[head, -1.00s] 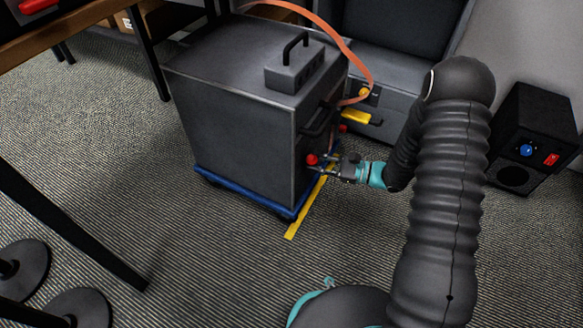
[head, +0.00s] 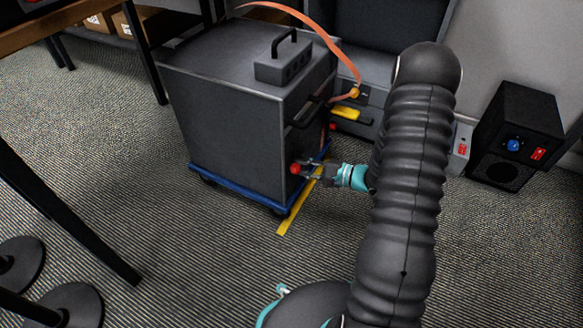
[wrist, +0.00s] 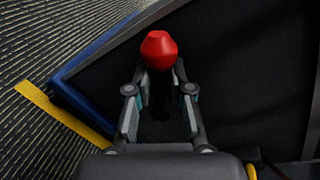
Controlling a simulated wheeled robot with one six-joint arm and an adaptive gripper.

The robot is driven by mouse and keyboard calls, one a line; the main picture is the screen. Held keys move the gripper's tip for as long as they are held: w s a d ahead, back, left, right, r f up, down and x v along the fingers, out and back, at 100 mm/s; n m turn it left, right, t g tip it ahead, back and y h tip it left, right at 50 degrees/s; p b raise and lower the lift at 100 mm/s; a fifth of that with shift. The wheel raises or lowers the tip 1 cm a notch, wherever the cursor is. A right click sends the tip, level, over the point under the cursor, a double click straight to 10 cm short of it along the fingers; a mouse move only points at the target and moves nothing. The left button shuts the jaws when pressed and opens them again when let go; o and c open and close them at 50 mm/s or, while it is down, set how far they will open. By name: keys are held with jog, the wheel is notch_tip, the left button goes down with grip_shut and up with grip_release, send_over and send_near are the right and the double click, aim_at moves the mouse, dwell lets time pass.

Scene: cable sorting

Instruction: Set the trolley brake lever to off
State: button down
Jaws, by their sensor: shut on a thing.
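The trolley is a dark grey box (head: 228,130) on a blue wheeled base (head: 235,187). Its brake lever has a red knob (head: 295,169) low on the side facing right, near the front corner. In the wrist view the red knob (wrist: 159,49) stands just beyond my fingertips, with a dark stem below it. My gripper (head: 312,172) is shut on the brake lever, with one finger on each side of the stem in the wrist view (wrist: 159,100). Off and on markings cannot be read.
Yellow tape (head: 296,211) runs on the carpet beside the trolley. An orange cable (head: 325,42) arches from the trolley top to a grey unit behind. A black speaker-like box (head: 515,135) stands at right. Table legs (head: 75,232) are at left. Carpet in front is clear.

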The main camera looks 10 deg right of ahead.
jog(key=shift+s+a, duration=0.15)
jog(key=shift+a, duration=0.1)
jog(key=c, duration=1)
grip_release()
jog(key=shift+a, duration=0.1)
jog(key=shift+d, duration=0.2)
jog(key=shift+d, duration=0.1)
jog(key=shift+s+d+r, duration=0.1)
jog(key=shift+s+d, duration=0.05)
jog(key=shift+d, duration=0.15)
jog(key=v, duration=1.1)
jog(key=shift+s, duration=0.1)
